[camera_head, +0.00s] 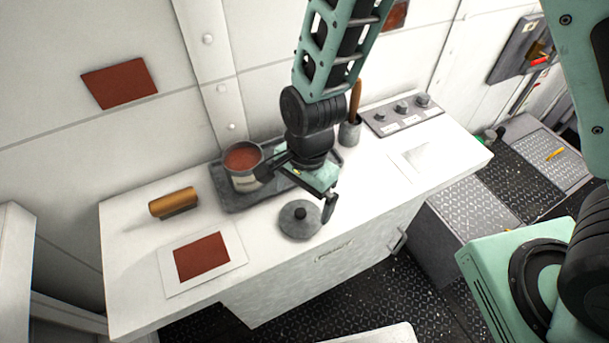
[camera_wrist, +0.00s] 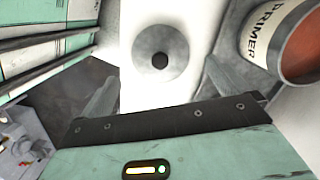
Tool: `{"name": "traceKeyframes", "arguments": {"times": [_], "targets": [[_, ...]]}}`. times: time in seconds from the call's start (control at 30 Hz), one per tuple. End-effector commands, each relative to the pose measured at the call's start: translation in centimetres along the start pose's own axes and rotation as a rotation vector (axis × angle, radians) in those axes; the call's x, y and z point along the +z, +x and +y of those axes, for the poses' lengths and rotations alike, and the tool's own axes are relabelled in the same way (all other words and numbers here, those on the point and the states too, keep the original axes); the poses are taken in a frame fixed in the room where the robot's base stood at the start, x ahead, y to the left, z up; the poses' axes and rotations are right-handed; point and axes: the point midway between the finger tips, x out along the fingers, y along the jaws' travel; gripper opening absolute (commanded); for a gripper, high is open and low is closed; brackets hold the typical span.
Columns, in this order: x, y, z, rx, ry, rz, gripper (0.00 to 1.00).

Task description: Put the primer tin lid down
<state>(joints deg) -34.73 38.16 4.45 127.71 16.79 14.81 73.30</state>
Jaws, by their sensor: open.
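The primer tin lid (camera_head: 299,221) is a round grey disc with a dark knob. It lies flat on the white bench top, in front of the grey tray. In the wrist view the lid (camera_wrist: 161,54) lies beyond my gripper, roughly between the lines of its two fingers. My gripper (camera_head: 322,203) is open and empty, just right of the lid in the head view; in the wrist view its fingers (camera_wrist: 160,88) stand wide apart. The primer tin (camera_head: 243,167), open with red-brown paint inside, stands on the tray; its label shows in the wrist view (camera_wrist: 268,36).
The grey tray (camera_head: 232,198) lies behind the lid. A wooden-topped block (camera_head: 174,203) and a red-brown painted panel (camera_head: 202,257) are to the left. A cup with a brush (camera_head: 350,132) and a knob panel (camera_head: 402,115) are at the back right. Bench space between panel and lid is clear.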

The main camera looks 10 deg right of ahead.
Motion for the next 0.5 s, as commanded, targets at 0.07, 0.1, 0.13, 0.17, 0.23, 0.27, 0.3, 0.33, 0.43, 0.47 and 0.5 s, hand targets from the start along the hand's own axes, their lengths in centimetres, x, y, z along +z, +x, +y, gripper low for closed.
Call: {"name": "traceKeyframes", "arguments": {"times": [0.07, 0.1, 0.13, 0.17, 0.23, 0.27, 0.3, 0.33, 0.43, 0.47, 0.5], "targets": [[0.0, -1.4, -0.1, -0.005, -0.001, 0.001, 1.00], [0.0, -2.1, -0.1, -0.006, 0.000, 0.001, 1.00], [0.0, -2.6, -0.1, -0.005, 0.000, 0.001, 1.00], [0.0, -3.2, -0.1, -0.006, 0.000, 0.001, 1.00], [0.0, -4.2, -0.1, -0.005, 0.000, 0.001, 1.00], [0.0, -4.6, -0.1, -0.003, -0.001, 0.000, 1.00], [0.0, -5.1, -0.1, -0.004, 0.000, 0.001, 1.00], [0.0, -5.4, -0.1, -0.002, 0.000, 0.001, 1.00], [0.0, -6.2, 0.0, -0.001, 0.001, 0.000, 1.00], [0.0, -6.3, 0.0, 0.000, 0.001, 0.000, 1.00], [0.0, -6.5, 0.0, 0.000, 0.001, 0.000, 1.00]]}}
